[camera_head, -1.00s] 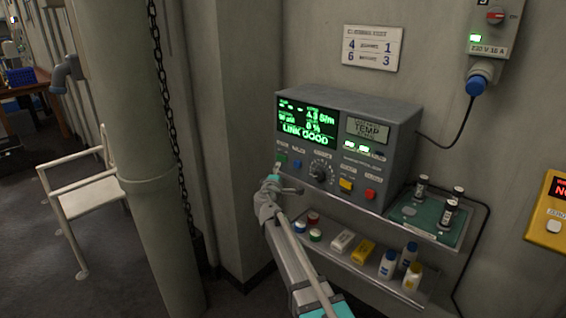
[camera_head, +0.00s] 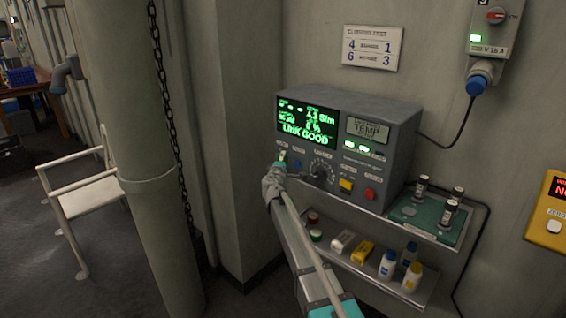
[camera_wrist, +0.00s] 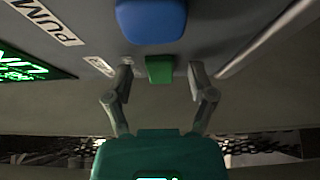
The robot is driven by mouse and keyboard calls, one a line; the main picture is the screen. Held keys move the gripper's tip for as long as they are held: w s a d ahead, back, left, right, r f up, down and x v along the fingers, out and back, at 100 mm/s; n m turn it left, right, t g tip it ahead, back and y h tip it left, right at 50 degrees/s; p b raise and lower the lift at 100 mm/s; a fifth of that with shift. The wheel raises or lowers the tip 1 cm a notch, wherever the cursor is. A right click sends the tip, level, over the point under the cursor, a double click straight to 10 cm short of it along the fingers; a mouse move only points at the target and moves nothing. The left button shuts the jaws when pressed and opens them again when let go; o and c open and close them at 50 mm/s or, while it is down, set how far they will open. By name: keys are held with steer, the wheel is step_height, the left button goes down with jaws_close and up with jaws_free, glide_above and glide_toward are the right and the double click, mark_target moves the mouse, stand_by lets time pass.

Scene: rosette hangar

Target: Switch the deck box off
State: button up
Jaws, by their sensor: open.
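The deck box (camera_head: 392,143) is a grey instrument on a wall shelf. Its screen (camera_head: 306,121) is lit green and reads LINK GOOD. My gripper (camera_head: 281,160) is at the panel's lower left, over where the green control sits, mostly hiding it in the head view. In the wrist view my gripper (camera_wrist: 160,76) is open, with its fingers on either side of the green control (camera_wrist: 159,69). I cannot tell whether they touch it. A blue control (camera_wrist: 152,20) is just beyond; it also shows in the head view (camera_head: 296,164).
A dial (camera_head: 321,171), a yellow button (camera_head: 346,186) and a red button (camera_head: 370,194) are to the right on the panel. Bottles (camera_head: 388,265) stand on the lower shelf. A pipe column (camera_head: 150,200) stands left; a chair (camera_head: 88,197) is beyond it.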

jaws_close()
steer(key=shift+a+m+h, duration=0.1)
steer(key=shift+m+h, duration=0.2)
steer(key=shift+h, duration=0.2)
steer(key=m+h, duration=0.1)
steer(key=h, duration=0.1)
steer(key=m+g+h, duration=0.1)
steer(key=h, duration=0.1)
steer(key=shift+a+m, duration=0.35)
steer(key=shift+m, duration=0.05)
